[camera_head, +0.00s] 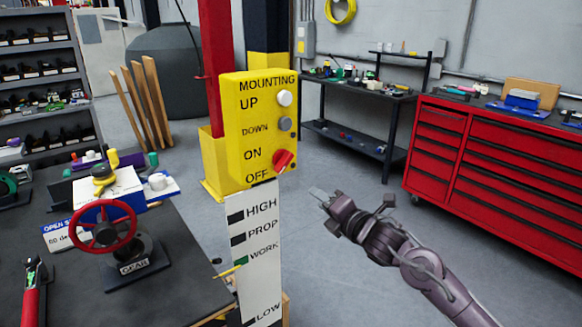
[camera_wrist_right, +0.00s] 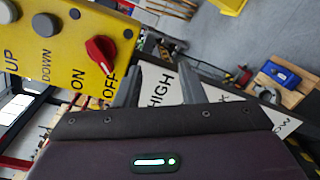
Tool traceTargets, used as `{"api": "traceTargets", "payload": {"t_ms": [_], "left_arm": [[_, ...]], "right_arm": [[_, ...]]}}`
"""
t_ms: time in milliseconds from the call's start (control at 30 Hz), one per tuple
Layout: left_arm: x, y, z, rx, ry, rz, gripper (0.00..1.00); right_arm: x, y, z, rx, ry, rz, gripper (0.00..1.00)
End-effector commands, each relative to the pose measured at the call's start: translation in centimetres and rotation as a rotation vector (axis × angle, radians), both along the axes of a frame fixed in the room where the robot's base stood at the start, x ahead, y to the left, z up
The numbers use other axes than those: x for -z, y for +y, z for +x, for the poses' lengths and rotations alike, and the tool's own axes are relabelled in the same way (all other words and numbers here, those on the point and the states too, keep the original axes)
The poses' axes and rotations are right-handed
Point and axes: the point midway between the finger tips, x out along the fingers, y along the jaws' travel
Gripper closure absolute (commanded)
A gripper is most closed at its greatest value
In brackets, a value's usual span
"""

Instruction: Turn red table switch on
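The red switch (camera_head: 284,160) is a rotary knob on a yellow control panel (camera_head: 243,128), beside the printed words ON and OFF. In the right wrist view, the red knob (camera_wrist_right: 101,52) has a white mark that points toward OFF. My right gripper (camera_head: 322,197) is to the right of the panel and a little lower than the knob, apart from both. In the right wrist view its two fingers (camera_wrist_right: 161,75) are spread with nothing held between them, and the knob lies left of the fingers. My left gripper is not in view.
A white button (camera_head: 285,98) and a grey button (camera_head: 285,124) sit above the knob. A white label board (camera_head: 262,235) stands below the panel. A dark table (camera_head: 170,295) with a red handwheel (camera_head: 103,227) is at left. The floor around my right gripper is clear.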

Motion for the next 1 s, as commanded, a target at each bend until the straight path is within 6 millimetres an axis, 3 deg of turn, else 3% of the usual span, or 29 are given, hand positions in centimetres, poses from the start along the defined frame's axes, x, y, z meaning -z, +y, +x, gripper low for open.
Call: {"api": "traceTargets", "payload": {"t_ms": [33, 100, 200, 700, 1000], "left_arm": [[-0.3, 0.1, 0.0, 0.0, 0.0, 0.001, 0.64], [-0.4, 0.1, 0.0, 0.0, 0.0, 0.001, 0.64], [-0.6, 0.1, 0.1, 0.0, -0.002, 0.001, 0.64], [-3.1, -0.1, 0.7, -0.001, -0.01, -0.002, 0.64], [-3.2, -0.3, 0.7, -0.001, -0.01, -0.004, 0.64]], "right_arm": [[-3.1, 0.9, -0.8, -0.035, -0.077, -0.065, 0.64], [-5.5, 2.0, -1.7, -0.07, -0.151, -0.131, 0.64], [-7.3, 2.9, -2.4, -0.094, -0.208, -0.179, 0.64], [-7.8, 6.9, 2.9, -0.098, -0.217, -0.186, 0.64], [-7.6, 7.5, 3.7, -0.097, -0.22, -0.187, 0.64]]}}
